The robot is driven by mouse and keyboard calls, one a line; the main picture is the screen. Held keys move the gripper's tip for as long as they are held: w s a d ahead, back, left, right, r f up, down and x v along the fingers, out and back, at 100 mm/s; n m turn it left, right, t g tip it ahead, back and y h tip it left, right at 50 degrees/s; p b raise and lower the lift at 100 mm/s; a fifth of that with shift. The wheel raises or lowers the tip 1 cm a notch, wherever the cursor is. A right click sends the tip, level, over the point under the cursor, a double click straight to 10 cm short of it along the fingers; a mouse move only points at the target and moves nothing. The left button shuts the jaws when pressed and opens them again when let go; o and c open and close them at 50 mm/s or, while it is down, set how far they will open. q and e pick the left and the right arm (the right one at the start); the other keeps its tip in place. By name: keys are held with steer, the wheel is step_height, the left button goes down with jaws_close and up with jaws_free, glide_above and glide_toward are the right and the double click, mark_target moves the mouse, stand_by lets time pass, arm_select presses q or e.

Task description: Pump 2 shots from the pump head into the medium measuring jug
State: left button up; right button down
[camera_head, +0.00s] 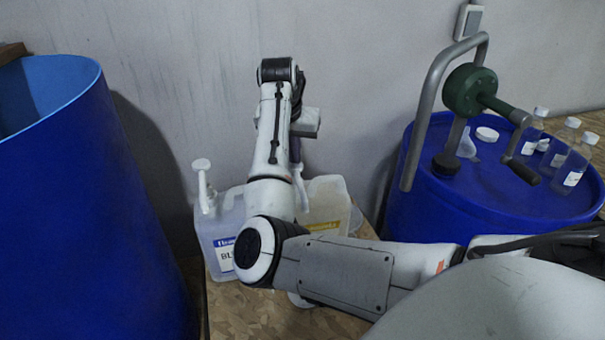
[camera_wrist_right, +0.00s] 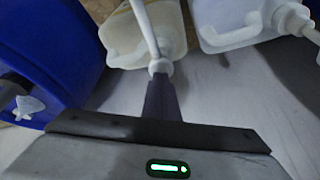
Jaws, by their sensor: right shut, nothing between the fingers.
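My right gripper (camera_head: 297,150) is shut and empty, pointing down above a jug-like container with a yellow label (camera_head: 328,205). In the wrist view its dark fingers (camera_wrist_right: 161,85) meet at, or just over, the white pump head (camera_wrist_right: 159,67) of this container; contact cannot be told. The pump's long spout runs toward the top of that view. My arm hides much of the container in the head view. A clear rim (camera_head: 355,220) shows beside it, and a pale piece (camera_head: 300,299) shows below my arm; I cannot tell whether either is the medium measuring jug. My left gripper is out of view.
A second white container with a blue label (camera_head: 222,232) and its own pump (camera_head: 203,180) stands left. A large open blue drum (camera_head: 80,200) fills the far left. A closed blue drum (camera_head: 470,200) with a crank pump (camera_head: 470,90) and several bottles stands right. The wall is close behind.

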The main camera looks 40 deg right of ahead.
steer(key=shift+r+p, duration=0.6)
steer(key=shift+r, duration=1.8)
step_height(320, 180, up, 6)
